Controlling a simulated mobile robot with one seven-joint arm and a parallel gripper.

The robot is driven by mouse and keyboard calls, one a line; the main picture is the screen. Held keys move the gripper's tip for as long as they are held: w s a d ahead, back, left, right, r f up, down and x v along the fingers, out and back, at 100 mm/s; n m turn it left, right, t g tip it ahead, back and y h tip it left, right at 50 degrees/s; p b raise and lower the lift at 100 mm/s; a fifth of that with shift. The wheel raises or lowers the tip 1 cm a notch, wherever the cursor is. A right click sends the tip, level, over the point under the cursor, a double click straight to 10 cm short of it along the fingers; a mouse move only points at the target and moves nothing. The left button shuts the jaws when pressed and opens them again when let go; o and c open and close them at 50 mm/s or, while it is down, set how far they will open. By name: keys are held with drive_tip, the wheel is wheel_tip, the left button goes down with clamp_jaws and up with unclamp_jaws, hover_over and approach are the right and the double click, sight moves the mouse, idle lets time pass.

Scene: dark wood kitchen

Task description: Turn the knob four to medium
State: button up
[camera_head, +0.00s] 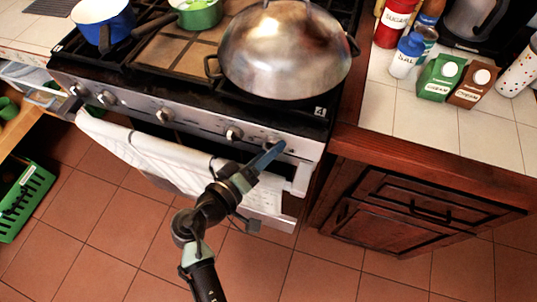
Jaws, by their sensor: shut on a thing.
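The stove (200,125) has a row of silver knobs along its front panel. A label "4" (319,112) sits at the right front corner of the stovetop, above the rightmost knob position. My gripper (274,150) reaches up to the panel at that position, with its blue fingers at the rightmost knob. The fingers are shut on this knob and hide most of it, so its setting cannot be read. The neighbouring knob (233,133) to the left is clear of my gripper.
A large domed lid or wok (285,50) covers the right burners. A striped towel (150,155) hangs on the oven handle below the knobs. The counter (385,95) at right holds boxes and jars. Dark wood drawers (410,205) are below it. Floor tiles (110,215) in front are clear.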

drive_tip(key=n+h+b, duration=0.1)
drive_tip(key=n, duration=0.1)
drive_tip(key=n+t+h+b, duration=0.1)
drive_tip(key=n, duration=0.2)
drive_tip(key=shift+a+f+b, duration=0.1)
drive_tip(key=shift+f+b, duration=0.1)
drive_tip(key=shift+b, duration=0.15)
drive_tip(key=shift+n, duration=0.4)
drive_tip(key=o, duration=1.4)
drive_tip(key=shift+c, duration=0.2)
drive_tip(key=v, duration=1.3)
drive_tip(key=shift+f, duration=0.25)
